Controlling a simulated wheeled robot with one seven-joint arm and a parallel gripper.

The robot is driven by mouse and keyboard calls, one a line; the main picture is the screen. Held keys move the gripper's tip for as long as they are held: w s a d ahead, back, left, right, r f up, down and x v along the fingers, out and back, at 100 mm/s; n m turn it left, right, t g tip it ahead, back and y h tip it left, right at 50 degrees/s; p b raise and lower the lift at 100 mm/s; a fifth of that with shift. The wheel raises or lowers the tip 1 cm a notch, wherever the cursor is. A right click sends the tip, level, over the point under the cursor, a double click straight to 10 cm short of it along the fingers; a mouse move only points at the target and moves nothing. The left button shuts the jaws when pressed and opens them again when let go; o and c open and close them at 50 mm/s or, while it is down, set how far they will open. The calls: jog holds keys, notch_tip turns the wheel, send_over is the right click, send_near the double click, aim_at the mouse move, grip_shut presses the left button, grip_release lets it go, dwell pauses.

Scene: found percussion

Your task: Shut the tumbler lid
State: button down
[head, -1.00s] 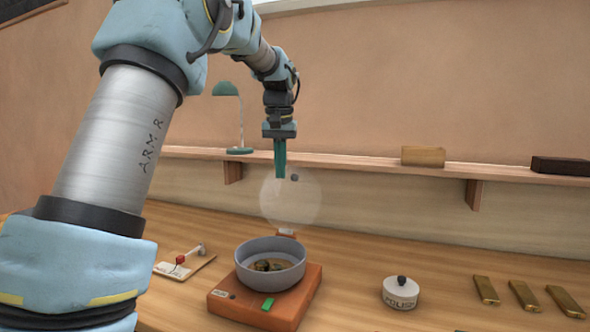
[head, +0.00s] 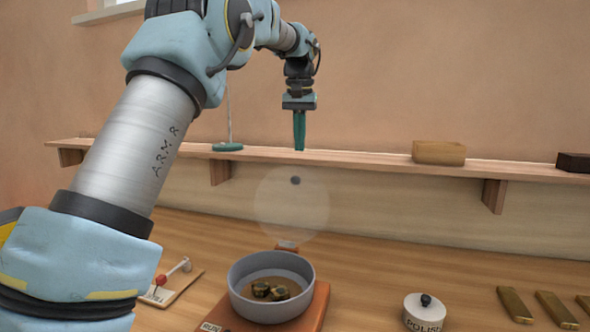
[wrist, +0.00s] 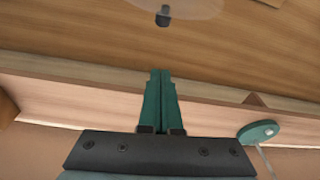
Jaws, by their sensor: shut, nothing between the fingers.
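The tumbler is a grey round bowl (head: 241,299) on an orange base (head: 308,315), with a few dark and gold pieces (head: 270,291) inside. Its clear round lid (head: 268,212) stands up open behind the bowl, with a small dark knob (head: 295,181) on it. In the wrist view the lid's edge (wrist: 190,8) and knob (wrist: 163,17) show at the top. My gripper (head: 299,148) points down above the lid, its teal fingers shut and empty, apart from the knob. The fingers also show in the wrist view (wrist: 161,76).
A white polish pot (head: 424,314) and gold bars (head: 514,304) lie right of the tumbler. A small board with a red-knobbed lever (head: 172,280) lies left.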

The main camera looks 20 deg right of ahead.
aim_at(297, 170)
jog(key=f, duration=0.2)
jog(key=s+a+f+p, duration=0.1)
jog(key=f, duration=0.2)
jog(key=f+p, duration=0.1)
jog(key=f, duration=0.1)
jog(key=shift+s+a+f, duration=0.15)
jog(key=shift+s, duration=0.1)
jog(key=shift+s+a, duration=0.2)
jog(key=shift+s, duration=0.15)
